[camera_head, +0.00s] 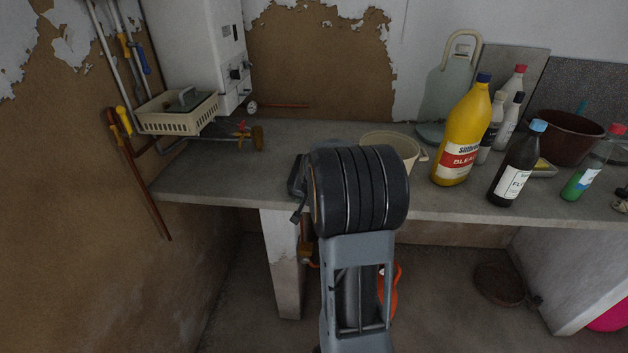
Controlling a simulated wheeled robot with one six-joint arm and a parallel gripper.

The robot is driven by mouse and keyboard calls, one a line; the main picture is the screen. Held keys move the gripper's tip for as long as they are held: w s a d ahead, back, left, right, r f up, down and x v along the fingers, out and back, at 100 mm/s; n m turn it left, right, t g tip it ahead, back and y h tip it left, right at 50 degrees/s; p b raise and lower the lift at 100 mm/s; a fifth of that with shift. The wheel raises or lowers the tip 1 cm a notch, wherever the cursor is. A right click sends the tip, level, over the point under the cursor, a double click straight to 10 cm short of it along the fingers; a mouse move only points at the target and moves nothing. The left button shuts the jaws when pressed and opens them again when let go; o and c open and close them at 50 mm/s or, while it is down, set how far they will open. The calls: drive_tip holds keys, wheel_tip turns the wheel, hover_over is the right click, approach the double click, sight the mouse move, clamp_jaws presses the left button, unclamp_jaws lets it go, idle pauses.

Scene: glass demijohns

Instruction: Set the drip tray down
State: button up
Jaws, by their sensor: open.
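My gripper (297,193) shows only in part, as dark pieces at the left of my arm's thick black wrist joint, over the front of the grey counter (215,182). It is open, and nothing shows held in it; my arm hides much of it. I cannot tell for sure which thing is the drip tray. A round brown dish (498,284) lies on the floor under the counter at the right.
A cream basket (165,122) hangs by the white boiler (195,50). A cream tub (392,147) is partly behind my arm. A yellow bleach bottle (462,135), a dark bottle (516,165) and a brown basin (565,138) crowd the right. The counter's left part is mostly clear.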

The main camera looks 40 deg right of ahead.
drive_tip(key=shift+w+f, duration=0.1)
drive_tip(key=shift+f, duration=0.15)
clamp_jaws()
idle(0.3)
